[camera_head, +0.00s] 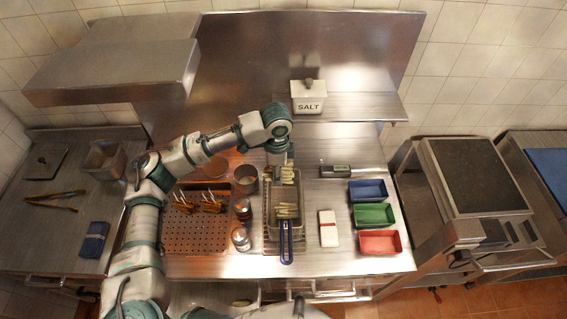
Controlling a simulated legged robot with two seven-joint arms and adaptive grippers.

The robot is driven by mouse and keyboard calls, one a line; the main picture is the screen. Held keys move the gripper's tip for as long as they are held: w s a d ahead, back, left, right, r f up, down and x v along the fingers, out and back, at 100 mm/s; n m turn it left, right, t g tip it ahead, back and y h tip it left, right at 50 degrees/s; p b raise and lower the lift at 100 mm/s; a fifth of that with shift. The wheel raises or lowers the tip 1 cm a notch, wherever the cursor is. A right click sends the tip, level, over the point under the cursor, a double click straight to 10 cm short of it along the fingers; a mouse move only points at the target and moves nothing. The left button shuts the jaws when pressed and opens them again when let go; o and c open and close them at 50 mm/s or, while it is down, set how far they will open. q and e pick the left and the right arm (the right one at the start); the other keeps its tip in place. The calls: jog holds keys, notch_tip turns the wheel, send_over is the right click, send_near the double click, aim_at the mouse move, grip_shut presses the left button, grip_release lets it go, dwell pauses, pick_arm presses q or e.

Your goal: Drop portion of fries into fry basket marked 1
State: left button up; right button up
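A wire fry basket (271,232) with a blue handle (286,246) stands right of centre on the steel counter; no number on it is legible. One portion of pale fries (286,210) lies in its middle. Another portion of fries (287,174) shows at the basket's far end, directly below my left gripper (281,164). The wrist hides the fingers from above, so I cannot tell whether they grip these fries. My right gripper is out of view.
Shakers (240,238) and a metal cup (246,180) stand between tray and basket. Right of the basket are a white-and-red box (328,229) and blue (368,190), green (373,215) and red (380,243) bins. A salt box (308,97) sits on the back shelf.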

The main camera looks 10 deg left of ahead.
pick_arm(q)
jog(key=shift+w+a+f, duration=0.2)
jog(key=shift+a+f, duration=0.45)
jog(key=shift+f, duration=0.1)
jog(key=shift+d, duration=0.4)
jog(key=o, duration=0.9)
jog(key=shift+d+r, duration=0.1)
jog(key=shift+d, duration=0.25)
jog(key=o, duration=0.4)
jog(key=shift+s+d, duration=0.1)
jog(key=shift+d, duration=0.15)
jog(key=shift+c, duration=0.2)
jog(key=shift+d, duration=0.2)
jog(key=shift+a, duration=0.35)
jog(key=shift+a+r, duration=0.2)
jog(key=shift+r, duration=0.2)
jog(key=r, duration=0.5)
jog(key=shift+a, duration=0.25)
jog(key=d+r, duration=0.1)
jog(key=r, duration=0.3)
jog(key=d+r, duration=0.1)
jog(key=r, duration=0.1)
jog(key=shift+d+r, duration=0.1)
jog(key=shift+d, duration=0.2)
jog(key=shift+a, duration=1.05)
